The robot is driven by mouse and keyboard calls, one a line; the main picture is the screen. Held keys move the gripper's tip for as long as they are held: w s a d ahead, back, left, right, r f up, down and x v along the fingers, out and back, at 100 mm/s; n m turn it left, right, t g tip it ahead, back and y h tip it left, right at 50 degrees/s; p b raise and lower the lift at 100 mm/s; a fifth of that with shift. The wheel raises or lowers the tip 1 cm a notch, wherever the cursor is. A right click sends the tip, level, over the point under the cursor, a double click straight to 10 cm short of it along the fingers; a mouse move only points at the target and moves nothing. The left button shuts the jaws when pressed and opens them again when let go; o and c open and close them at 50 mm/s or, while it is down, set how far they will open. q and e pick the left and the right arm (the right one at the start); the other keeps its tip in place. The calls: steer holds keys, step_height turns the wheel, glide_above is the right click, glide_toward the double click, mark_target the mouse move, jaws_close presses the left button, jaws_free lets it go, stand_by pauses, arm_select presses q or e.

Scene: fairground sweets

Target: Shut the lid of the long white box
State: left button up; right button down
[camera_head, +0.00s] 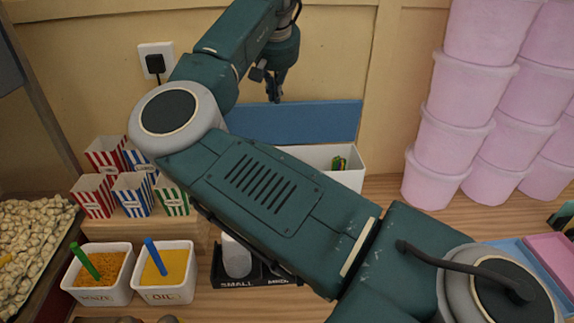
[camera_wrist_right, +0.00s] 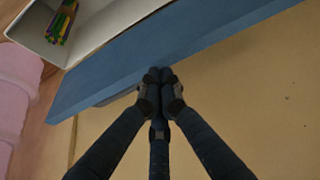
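The long white box (camera_head: 349,177) stands on the wooden counter against the back wall, partly hidden behind my right arm. Its blue lid (camera_head: 320,121) is open and stands up along the back of the box. In the right wrist view the lid (camera_wrist_right: 110,85) runs slantwise beside the white box (camera_wrist_right: 98,28). My right gripper (camera_head: 274,97) is at the lid's upper edge, fingers pointing down. In the right wrist view its fingertips (camera_wrist_right: 160,76) are close together, empty, and overlap the lid's wall-side edge; contact is unclear. My left gripper is not in view.
Coloured sticks (camera_head: 339,163) lie inside the box. Stacked pink tubs (camera_head: 455,135) stand to its right. Striped popcorn cartons (camera_head: 133,194) and tubs of yellow oil (camera_head: 176,268) and orange grains (camera_head: 100,270) are at left. A black caddy (camera_head: 240,283) sits below my arm.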

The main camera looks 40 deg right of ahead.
steer(key=shift+f, duration=0.35)
